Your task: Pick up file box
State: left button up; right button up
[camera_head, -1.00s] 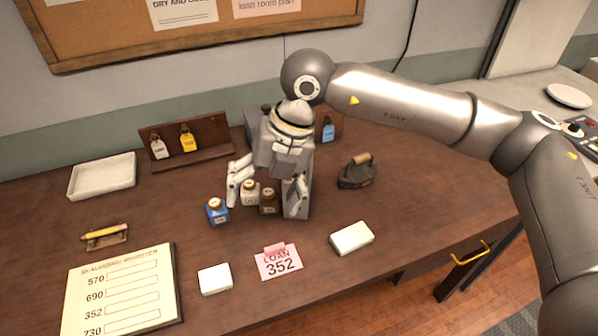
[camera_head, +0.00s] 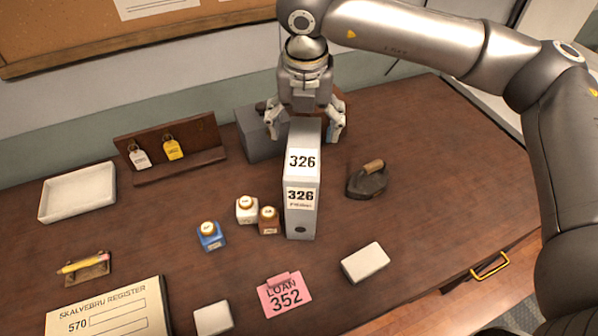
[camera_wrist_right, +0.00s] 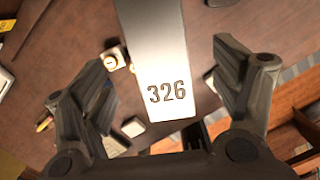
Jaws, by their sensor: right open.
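A grey file box (camera_head: 301,215) with two white labels reading 326 stands upright near the middle of the wooden desk. My right gripper (camera_head: 308,133) is open over its rear upper part, with one finger on each side. In the right wrist view the top of the file box (camera_wrist_right: 158,50), marked 326, lies between the open fingers (camera_wrist_right: 165,95), with a gap on both sides. I cannot tell how deep the fingers reach. My left gripper is not in view.
A dark grey block (camera_head: 258,137) stands behind left. A pink card (camera_head: 284,296) lies in front.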

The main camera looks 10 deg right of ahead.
aim_at(306, 146)
jog(key=f, duration=0.2)
jog(key=f+p, duration=0.1)
jog(key=f, duration=0.1)
jog(key=shift+s+d, duration=0.1)
jog(key=shift+s, duration=0.3)
jog(key=shift+w+f+p, duration=0.1)
jog(key=shift+f+p, duration=0.2)
jog(key=shift+w+f+p, duration=0.2)
jog(key=shift+f+p, duration=0.1)
jog(key=shift+f, duration=0.05)
jog(key=f, duration=0.1)
jog(key=f+p, duration=0.2)
jog(key=shift+w+f, duration=0.15)
jog(key=shift+w, duration=0.15)
jog(key=shift+f, duration=0.35)
jog(key=shift+w+f, duration=0.1)
jog(key=shift+f, duration=0.25)
jog(key=shift+c, duration=0.6)
jog(key=c, duration=0.5)
grip_shut()
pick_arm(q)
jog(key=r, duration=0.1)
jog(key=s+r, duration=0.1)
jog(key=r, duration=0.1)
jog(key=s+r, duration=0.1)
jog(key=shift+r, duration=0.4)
pick_arm(e)
jog(key=shift+w+r, duration=0.1)
jog(key=shift+r, duration=0.05)
